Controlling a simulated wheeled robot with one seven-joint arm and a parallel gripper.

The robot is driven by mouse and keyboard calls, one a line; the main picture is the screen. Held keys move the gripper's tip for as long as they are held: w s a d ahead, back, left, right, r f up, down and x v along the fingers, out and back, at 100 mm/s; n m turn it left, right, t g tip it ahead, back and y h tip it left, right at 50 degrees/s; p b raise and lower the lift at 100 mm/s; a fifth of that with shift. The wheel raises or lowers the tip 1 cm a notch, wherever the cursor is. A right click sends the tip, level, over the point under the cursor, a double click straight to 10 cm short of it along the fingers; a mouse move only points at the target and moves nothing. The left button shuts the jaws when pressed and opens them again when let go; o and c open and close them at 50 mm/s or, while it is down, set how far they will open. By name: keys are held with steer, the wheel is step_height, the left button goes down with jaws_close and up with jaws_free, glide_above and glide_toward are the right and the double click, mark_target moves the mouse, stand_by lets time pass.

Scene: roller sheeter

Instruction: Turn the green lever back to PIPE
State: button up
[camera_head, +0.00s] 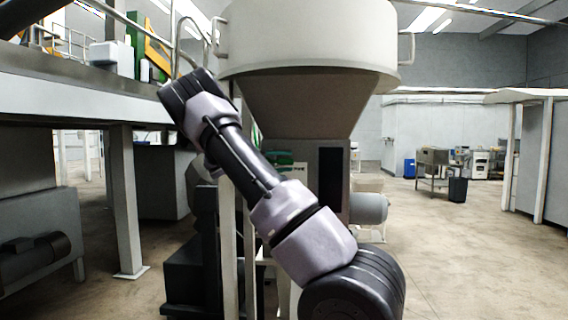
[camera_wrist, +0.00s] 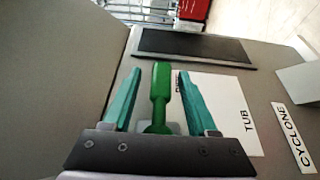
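The green lever (camera_wrist: 160,95) shows in the wrist view, with its long handle pointing up the picture. My gripper (camera_wrist: 160,73) is open, with one teal finger on each side of the handle and a visible gap at both sides. The lever's lower end is partly hidden by my gripper's dark body. A white label plate (camera_wrist: 222,100) lies behind the right finger. It reads TUB, and a second word near the lever's tip is mostly hidden by that finger. In the head view my arm covers much of the machine, and I cannot make out my gripper there.
A black rectangular panel (camera_wrist: 195,46) lies beyond the lever. A CYCLONE label (camera_wrist: 293,137) and a grey block (camera_wrist: 299,83) are at the right. In the head view a large hopper (camera_head: 312,95) stands behind my arm, a platform (camera_head: 75,92) is left, and open floor (camera_head: 450,250) is right.

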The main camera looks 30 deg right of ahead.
steer(key=w+a, duration=0.2)
steer(key=a, duration=0.8)
steer(key=shift+a, duration=0.3)
steer(key=shift+f, duration=0.1)
steer(key=s+d+f+y, duration=0.3)
steer(key=s+y, duration=0.2)
steer(key=s, duration=0.1)
steer(key=s+d+f+y, duration=0.2)
steer(key=s+y, duration=0.3)
steer(key=s, duration=0.2)
steer(key=s+a+r+t+y, duration=0.2)
steer(key=s+a+t+y, duration=0.1)
steer(key=s+a, duration=0.3)
steer(key=s+a+r+m+t+y, duration=0.1)
steer(key=s+a+r+t+y, duration=0.1)
steer(key=s+a, duration=0.4)
steer(key=s+a+r+m+t+y, duration=0.1)
steer(key=s+a+t+y, duration=0.3)
steer(key=s, duration=0.5)
steer(key=shift+s+a+r+t+y, duration=0.2)
steer(key=shift+a+r+t+y, duration=0.2)
steer(key=shift+a+t, duration=0.5)
